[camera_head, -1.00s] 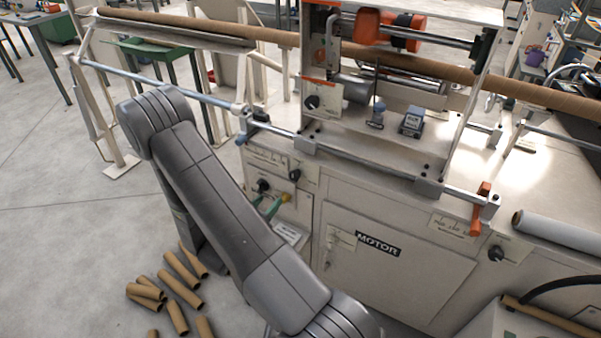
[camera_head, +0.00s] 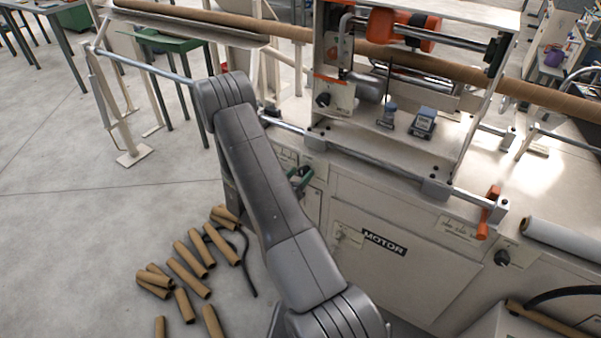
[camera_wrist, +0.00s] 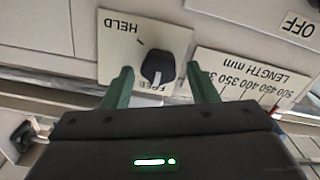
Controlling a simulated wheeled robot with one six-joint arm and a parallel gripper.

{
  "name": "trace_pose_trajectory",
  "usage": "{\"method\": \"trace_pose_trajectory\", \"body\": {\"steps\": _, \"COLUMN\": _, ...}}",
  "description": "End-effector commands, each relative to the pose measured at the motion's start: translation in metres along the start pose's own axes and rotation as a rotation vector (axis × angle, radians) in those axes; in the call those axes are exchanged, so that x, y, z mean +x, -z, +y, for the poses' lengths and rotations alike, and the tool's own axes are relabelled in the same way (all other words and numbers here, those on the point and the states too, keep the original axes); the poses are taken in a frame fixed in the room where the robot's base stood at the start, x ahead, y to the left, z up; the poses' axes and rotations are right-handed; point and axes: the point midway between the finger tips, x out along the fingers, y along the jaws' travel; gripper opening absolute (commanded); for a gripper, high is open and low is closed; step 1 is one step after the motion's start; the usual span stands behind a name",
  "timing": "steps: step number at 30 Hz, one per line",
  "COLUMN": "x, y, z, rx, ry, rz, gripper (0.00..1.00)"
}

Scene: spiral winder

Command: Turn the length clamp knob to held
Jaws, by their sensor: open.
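The length clamp knob (camera_wrist: 158,66) is black and round. It sits on a pale plate (camera_wrist: 116,58) whose words HELD and FREE appear upside down in the wrist view. A white mark on the knob points towards FREE, which is partly covered. My gripper (camera_wrist: 160,71) has green fingers, open, one to either side of the knob; I cannot tell whether they touch it. In the head view my gripper (camera_head: 300,179) is a small green shape at the machine's front, and the knob is hidden there.
A length scale plate (camera_wrist: 255,75) lies right of the knob, with an OFF plate (camera_wrist: 297,25) beyond. The MOTOR panel (camera_head: 384,244), orange handle (camera_head: 488,212) and another black knob (camera_head: 502,258) are on the machine front. Cardboard tubes (camera_head: 188,268) lie on the floor.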

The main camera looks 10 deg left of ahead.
Motion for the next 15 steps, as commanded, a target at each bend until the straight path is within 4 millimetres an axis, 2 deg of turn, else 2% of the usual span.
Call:
{"method": "trace_pose_trajectory", "body": {"steps": 4, "x": 0.0078, "y": -0.0002, "z": 0.0008, "rx": 0.000, "ry": -0.002, "rz": -0.001, "gripper": 0.53}}
{"method": "trace_pose_trajectory", "body": {"steps": 11, "x": 0.0086, "y": -0.0001, "z": 0.0003, "rx": 0.000, "ry": -0.001, "rz": 0.000, "gripper": 0.53}}
{"method": "trace_pose_trajectory", "body": {"steps": 12, "x": 0.0085, "y": -0.0001, "z": 0.0003, "rx": 0.000, "ry": 0.000, "rz": 0.000, "gripper": 0.51}}
{"method": "trace_pose_trajectory", "body": {"steps": 15, "x": 0.0084, "y": -0.0001, "z": 0.0003, "rx": 0.000, "ry": -0.001, "rz": 0.000, "gripper": 0.31}}
